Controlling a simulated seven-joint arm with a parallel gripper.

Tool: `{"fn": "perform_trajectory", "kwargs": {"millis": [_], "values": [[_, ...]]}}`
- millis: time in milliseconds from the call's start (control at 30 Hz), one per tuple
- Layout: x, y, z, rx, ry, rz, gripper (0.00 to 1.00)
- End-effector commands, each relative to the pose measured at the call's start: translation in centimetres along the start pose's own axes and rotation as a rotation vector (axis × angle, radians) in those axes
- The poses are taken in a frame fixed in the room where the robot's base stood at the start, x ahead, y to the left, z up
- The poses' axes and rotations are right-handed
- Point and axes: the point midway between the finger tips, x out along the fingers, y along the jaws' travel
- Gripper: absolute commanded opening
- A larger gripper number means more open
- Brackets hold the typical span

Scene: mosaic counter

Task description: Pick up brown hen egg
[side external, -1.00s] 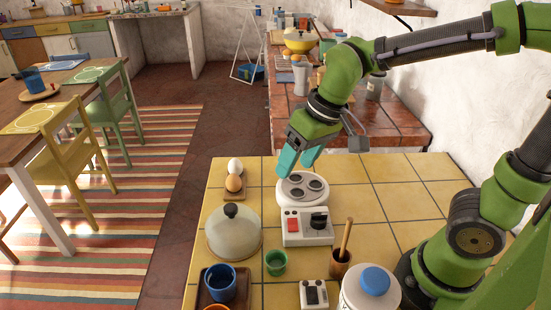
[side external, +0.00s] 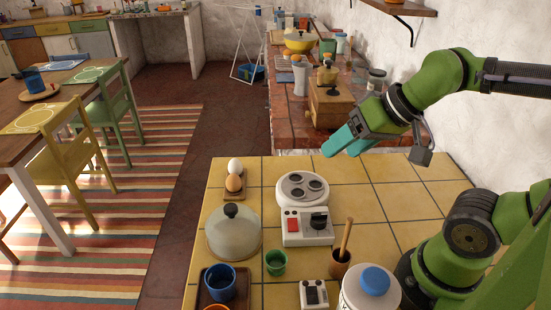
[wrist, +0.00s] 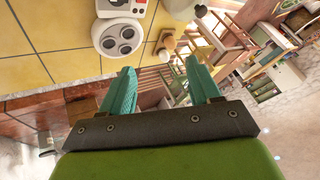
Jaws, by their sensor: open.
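The brown hen egg (side external: 233,183) sits on a small brown tray (side external: 241,195) at the back left of the tiled counter. A white egg (side external: 234,164) is right behind it on the same tray. In the wrist view, the brown egg (wrist: 169,41) shows small, beyond the gap between the fingers. My gripper (side external: 335,148) has teal fingers, open and empty. It is in the air to the right of the eggs, above the back edge of the yellow counter and well apart from them. The fingers also show in the wrist view (wrist: 160,66).
A white egg cooker (side external: 304,188) with a red switch stands right of the eggs. A glass dome lid (side external: 234,235) is in front of them. A green cup (side external: 276,262), blue mug (side external: 220,284) and wooden-handled pot (side external: 341,262) stand nearer.

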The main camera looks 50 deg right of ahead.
Motion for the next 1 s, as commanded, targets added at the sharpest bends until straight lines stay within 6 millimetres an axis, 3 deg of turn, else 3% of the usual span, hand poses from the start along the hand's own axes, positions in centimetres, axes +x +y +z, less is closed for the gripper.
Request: {"fn": "perform_trajectory", "kwargs": {"millis": [400, 500, 767, 900, 1000], "values": [[0.0, 0.0, 0.0, -0.001, 0.0, 0.0, 0.62], [0.0, 0.0, 0.0, -0.001, -0.001, 0.0, 0.74], [0.0, 0.0, 0.0, 0.0, -0.001, 0.0, 0.74], [1.2, 0.4, 0.1, 0.011, -0.048, 0.025, 0.74], [2.8, 0.3, -0.9, 0.018, -0.102, 0.054, 0.74]]}}
